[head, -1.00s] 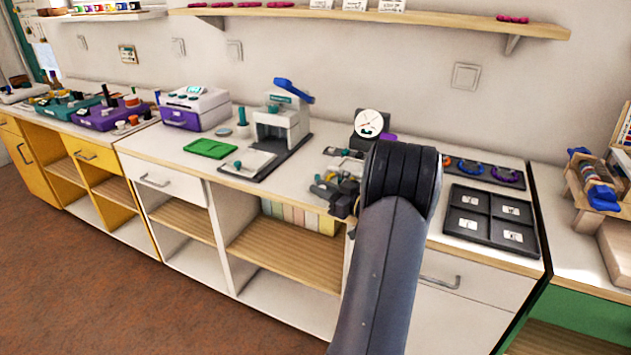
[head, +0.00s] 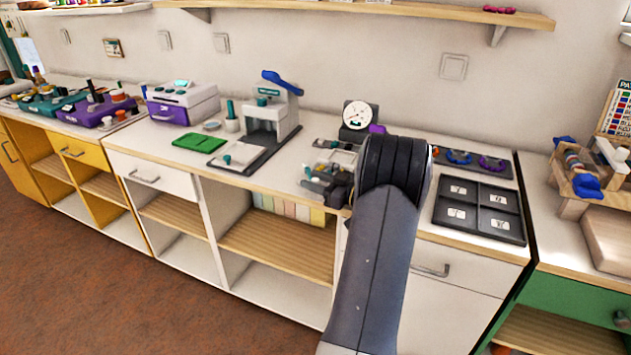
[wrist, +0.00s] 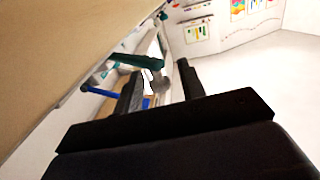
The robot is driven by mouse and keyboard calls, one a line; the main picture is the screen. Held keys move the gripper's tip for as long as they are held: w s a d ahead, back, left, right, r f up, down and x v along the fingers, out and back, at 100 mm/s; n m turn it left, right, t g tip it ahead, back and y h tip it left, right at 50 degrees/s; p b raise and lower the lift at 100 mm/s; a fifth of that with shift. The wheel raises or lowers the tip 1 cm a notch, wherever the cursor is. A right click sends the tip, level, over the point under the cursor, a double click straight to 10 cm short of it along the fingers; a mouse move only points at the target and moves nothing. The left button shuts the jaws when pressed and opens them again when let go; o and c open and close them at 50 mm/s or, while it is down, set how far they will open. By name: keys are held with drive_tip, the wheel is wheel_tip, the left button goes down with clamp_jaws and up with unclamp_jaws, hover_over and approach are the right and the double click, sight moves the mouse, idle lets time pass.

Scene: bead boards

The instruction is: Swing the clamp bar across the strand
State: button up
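My gripper shows in the wrist view (wrist: 158,84), its two dark fingers apart with a gap between them. In the head view my arm hides most of it, near a dark and grey device (head: 325,182) at the counter's front edge. I cannot make out a clamp bar or a strand for certain. In the wrist view a blue bar (wrist: 100,91) and a teal bar (wrist: 128,61) lie to the left of the fingers. I cannot tell what they belong to. Nothing is clearly held.
A white press with a blue lever (head: 281,82) stands on the counter beside a green mat (head: 200,142). A dial gauge (head: 359,115) stands behind my arm. A dark sorting tray (head: 480,209) lies to the right. A wooden rack (head: 573,178) stands on the right-hand counter.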

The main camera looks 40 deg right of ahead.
drive_tip(key=v, duration=1)
drive_tip(key=shift+s, duration=0.35)
drive_tip(key=shift+d, duration=0.1)
drive_tip(key=shift+c, duration=0.5)
